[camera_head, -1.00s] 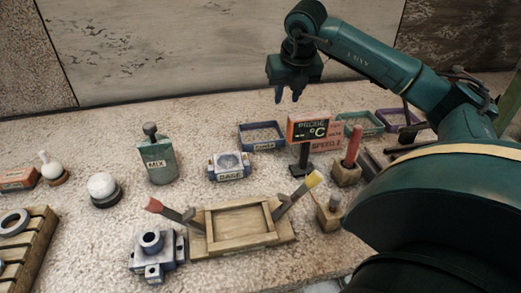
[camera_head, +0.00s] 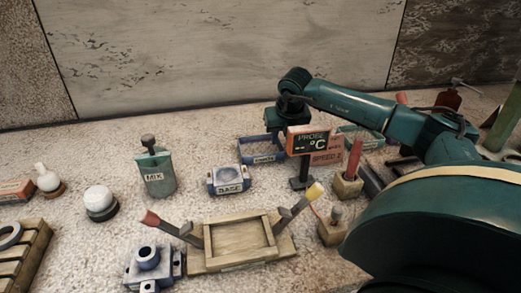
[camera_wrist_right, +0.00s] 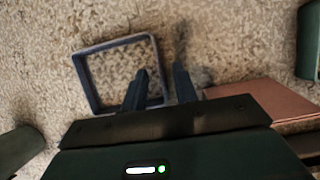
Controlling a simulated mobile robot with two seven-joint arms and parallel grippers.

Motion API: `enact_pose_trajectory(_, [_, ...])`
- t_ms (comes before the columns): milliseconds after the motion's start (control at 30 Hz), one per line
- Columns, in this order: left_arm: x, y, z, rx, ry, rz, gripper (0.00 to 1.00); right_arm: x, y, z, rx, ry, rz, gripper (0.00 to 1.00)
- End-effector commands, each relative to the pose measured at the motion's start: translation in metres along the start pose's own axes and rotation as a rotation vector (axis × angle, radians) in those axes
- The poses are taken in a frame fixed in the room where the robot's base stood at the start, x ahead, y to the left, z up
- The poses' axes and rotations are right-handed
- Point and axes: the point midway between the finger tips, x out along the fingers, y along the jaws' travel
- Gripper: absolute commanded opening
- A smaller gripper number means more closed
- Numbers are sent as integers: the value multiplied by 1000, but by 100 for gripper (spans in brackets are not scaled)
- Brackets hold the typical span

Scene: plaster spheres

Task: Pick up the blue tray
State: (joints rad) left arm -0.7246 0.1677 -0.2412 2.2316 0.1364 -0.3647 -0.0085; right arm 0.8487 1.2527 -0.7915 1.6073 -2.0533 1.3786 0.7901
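The blue tray (camera_head: 262,159) is a shallow open frame with a label on its front, on the stone counter behind the probe sign. My right gripper (camera_wrist_right: 162,82) is open, pointing down at the tray's right wall. One finger shows over the inside of the tray and the other outside that wall; I cannot tell whether they touch it. In the head view the right gripper (camera_head: 290,119) is at the tray's right end, fingertips hidden. My left gripper is not in view.
A labelled base block (camera_head: 229,181), a green mix bottle (camera_head: 155,172) and a wooden tray (camera_head: 240,239) stand nearer. Clear counter lies left of the blue tray.

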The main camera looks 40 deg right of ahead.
Motion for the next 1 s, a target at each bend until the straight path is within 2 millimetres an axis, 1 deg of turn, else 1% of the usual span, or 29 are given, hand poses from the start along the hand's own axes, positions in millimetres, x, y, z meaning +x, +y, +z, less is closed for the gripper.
enact_pose_trajectory(33, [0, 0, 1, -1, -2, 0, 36, 7, 1, -1, -1, 3, 1, 29])
enact_pose_trajectory(167, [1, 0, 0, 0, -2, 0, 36, 16, 1, -1, -2, 1, 0, 29])
enact_pose_trajectory(433, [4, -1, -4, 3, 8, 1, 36, 16, 1, -1, -2, 0, 1, 29])
enact_pose_trajectory(1000, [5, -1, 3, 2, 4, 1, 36, 20, 1, -3, -2, 0, 1, 29])
